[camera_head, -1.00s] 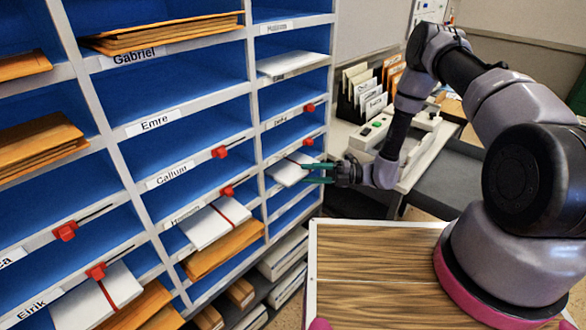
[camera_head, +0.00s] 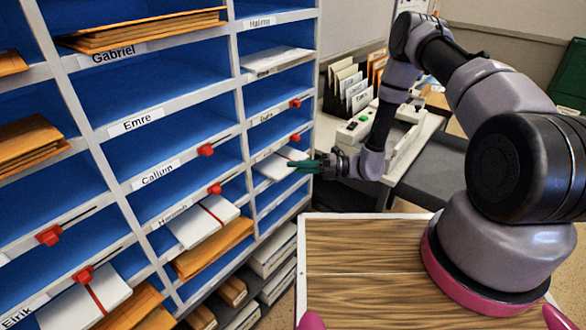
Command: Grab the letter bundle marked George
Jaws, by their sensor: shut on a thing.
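A white letter bundle (camera_head: 275,166) with a red band sticks out of a slot in the right column of the blue sorting rack (camera_head: 190,88). My gripper (camera_head: 307,166), with green fingers, is shut on the outer end of this bundle. The bundle's inner part lies in the slot. The label at that slot is too small and oblique to read, so I cannot tell whether it says George.
Another white bundle with a red band (camera_head: 203,222) lies left, above brown envelopes (camera_head: 212,250). A white bundle (camera_head: 276,60) lies higher up. A desk (camera_head: 425,140) with a file holder (camera_head: 352,82) stands behind my arm. My wooden top is empty.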

